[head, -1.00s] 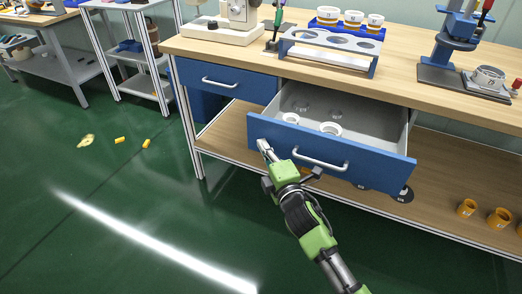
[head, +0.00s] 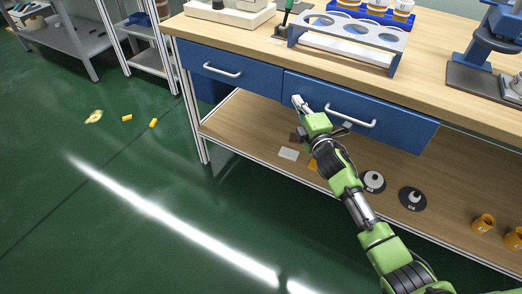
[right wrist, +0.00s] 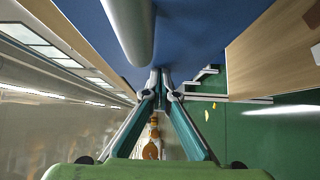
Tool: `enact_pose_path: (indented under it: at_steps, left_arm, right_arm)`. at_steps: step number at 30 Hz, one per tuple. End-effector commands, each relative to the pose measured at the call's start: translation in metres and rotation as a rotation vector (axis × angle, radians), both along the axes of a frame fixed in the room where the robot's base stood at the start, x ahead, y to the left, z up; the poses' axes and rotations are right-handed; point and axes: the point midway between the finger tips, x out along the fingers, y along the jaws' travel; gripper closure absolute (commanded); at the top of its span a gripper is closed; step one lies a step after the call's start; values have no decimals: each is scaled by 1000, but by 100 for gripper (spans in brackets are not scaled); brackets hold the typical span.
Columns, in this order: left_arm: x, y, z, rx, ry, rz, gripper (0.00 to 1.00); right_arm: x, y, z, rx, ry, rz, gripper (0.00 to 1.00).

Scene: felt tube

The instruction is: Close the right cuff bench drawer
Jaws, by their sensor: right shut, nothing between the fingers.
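The right cuff bench drawer (head: 392,124) has a blue front with a silver bar handle. In the head view its front sits in line with the left drawer under the worktop, and its inside is hidden. My right gripper (head: 297,101) is shut and empty, with its tips at the left part of the drawer front, left of the handle (head: 350,115). In the right wrist view the closed fingertips (right wrist: 161,73) meet the blue front (right wrist: 195,35), with the grey handle (right wrist: 130,25) close beside them. My left gripper is not in view.
The left drawer (head: 245,85) is flush in the bench. The worktop (head: 270,40) holds a blue-grey rack (head: 345,45) and a press on the right. The lower shelf (head: 250,120) carries dark discs and orange rings. Small yellow pieces (head: 127,118) lie on the green floor.

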Motion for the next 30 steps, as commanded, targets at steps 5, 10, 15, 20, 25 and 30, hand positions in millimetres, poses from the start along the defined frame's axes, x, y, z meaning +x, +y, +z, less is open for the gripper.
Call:
enact_pose_path:
  at_steps: [5, 10, 15, 20, 25, 30]
  left_arm:
    - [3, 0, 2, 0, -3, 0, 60]
    - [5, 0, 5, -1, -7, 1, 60]
    - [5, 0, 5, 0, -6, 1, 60]
    - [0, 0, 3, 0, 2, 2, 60]
    - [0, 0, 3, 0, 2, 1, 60]
    - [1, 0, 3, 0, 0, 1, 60]
  right_arm:
    - [7, -5, 0, 0, 0, -2, 100]
    - [9, -7, 1, 1, -1, -4, 100]
    - [10, -9, 3, 0, -2, -6, 100]
    - [10, -10, 4, 0, -4, -8, 100]
    - [2, -12, 3, -1, -4, -8, 100]
    - [-22, -14, 1, -2, -1, -4, 100]
